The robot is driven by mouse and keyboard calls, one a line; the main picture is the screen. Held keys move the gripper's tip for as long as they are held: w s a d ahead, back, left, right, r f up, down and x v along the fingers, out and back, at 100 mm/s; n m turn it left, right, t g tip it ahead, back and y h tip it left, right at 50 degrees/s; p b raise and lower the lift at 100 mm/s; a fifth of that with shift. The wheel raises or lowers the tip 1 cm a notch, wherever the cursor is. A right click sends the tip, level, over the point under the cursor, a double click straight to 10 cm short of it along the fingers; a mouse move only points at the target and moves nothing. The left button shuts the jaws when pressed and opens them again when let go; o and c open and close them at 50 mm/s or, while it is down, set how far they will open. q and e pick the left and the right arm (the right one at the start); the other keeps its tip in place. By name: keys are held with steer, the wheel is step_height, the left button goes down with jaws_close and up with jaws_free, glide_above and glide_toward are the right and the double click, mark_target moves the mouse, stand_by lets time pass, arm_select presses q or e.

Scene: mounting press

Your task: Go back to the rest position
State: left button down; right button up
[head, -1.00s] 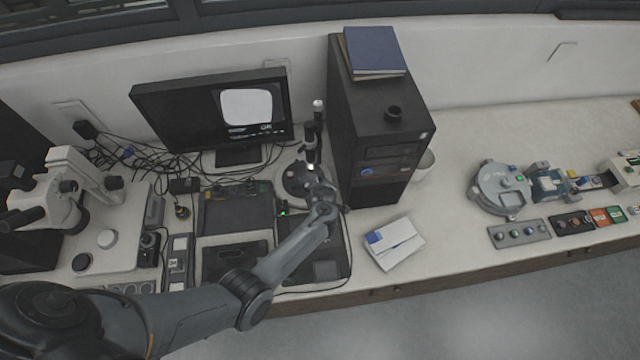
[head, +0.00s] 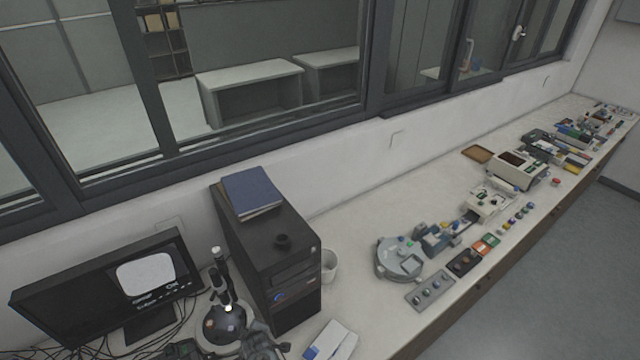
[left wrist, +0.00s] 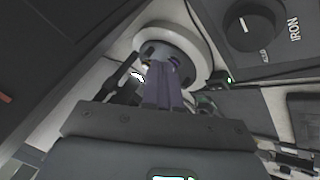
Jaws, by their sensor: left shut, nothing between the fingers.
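My left gripper (left wrist: 167,68) shows in the left wrist view with its two fingers together and nothing between them. The fingertips overlap a pale round base with a dark hub (left wrist: 163,50); I cannot tell if they touch it. In the head view, part of my left wrist (head: 264,342) shows at the bottom edge, beside a round-based device with an upright black post (head: 222,282). The fingers cannot be made out there. My right gripper is in neither view.
A black computer tower (head: 268,252) with a blue book (head: 250,190) on top stands close behind my left wrist. A monitor (head: 105,285) is left. A white box (head: 331,340) lies right.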

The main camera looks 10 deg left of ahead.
arm_select(q)
steer(key=s+d+r+m+h, duration=0.1)
steer(key=s+d+r+m, duration=0.1)
steer(key=s+r+m, duration=0.4)
steer(key=s+d+r+m+g+h, duration=0.1)
steer(key=s+r+m, duration=0.5)
steer(key=s, duration=0.7)
steer(key=s+d+r+m+g+h, duration=0.1)
steer(key=s+d+r+m+h, duration=0.1)
steer(key=s+r+m, duration=0.4)
steer(key=s+d+r, duration=0.1)
steer(key=s, duration=0.3)
steer(key=shift+s+r+h, duration=0.2)
steer(key=shift+r+h, duration=0.1)
steer(key=shift+r, duration=0.1)
